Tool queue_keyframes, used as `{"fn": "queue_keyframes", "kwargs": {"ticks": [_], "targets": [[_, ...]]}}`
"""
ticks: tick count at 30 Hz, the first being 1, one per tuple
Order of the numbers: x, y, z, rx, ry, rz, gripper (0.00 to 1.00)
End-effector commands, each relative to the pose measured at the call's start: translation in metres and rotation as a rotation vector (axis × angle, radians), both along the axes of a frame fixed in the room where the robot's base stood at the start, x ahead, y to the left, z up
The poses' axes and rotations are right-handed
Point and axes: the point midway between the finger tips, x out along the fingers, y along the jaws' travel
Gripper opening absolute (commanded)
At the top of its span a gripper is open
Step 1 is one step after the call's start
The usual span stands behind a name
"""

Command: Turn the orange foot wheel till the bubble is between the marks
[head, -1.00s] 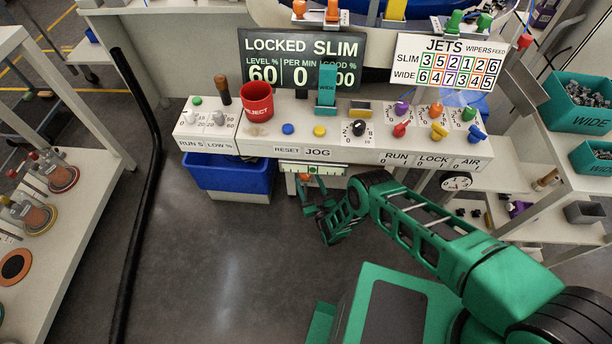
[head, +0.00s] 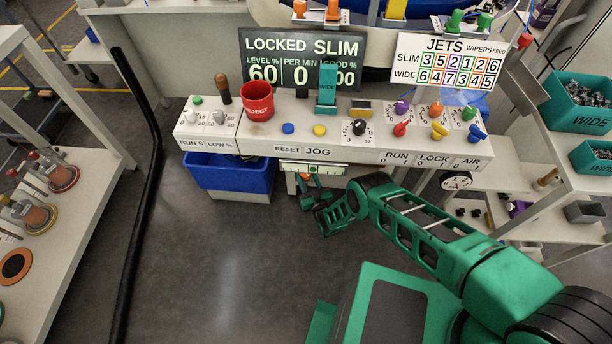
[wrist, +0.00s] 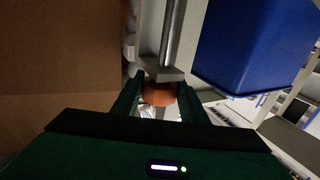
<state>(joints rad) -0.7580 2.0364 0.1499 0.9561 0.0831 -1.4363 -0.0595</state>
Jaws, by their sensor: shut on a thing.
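The orange foot wheel (wrist: 158,93) shows in the wrist view between the two fingers of my gripper (wrist: 160,102), under a metal leg (wrist: 172,35). My gripper is shut on it. In the head view my gripper (head: 306,190) is below the front of the console, and a bit of the orange wheel (head: 304,176) shows there. The level (head: 312,168), a pale strip with green and dark marks, is on the console's front edge above the gripper. It is too small to tell where the bubble lies between the marks.
A blue bin (head: 232,175) stands under the console (head: 340,143), left of my gripper; it is close by in the wrist view (wrist: 255,45). A round gauge (head: 456,181) hangs to the right. The floor in front is free. A black hose (head: 140,180) runs at left.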

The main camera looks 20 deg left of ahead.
Motion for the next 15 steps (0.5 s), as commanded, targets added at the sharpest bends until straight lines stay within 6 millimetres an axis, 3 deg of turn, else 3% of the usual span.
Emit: {"fn": "queue_keyframes", "kwargs": {"ticks": [15], "targets": [[0.0008,-0.0013,-0.0008,-0.001,-0.001,0.201,0.17]]}}
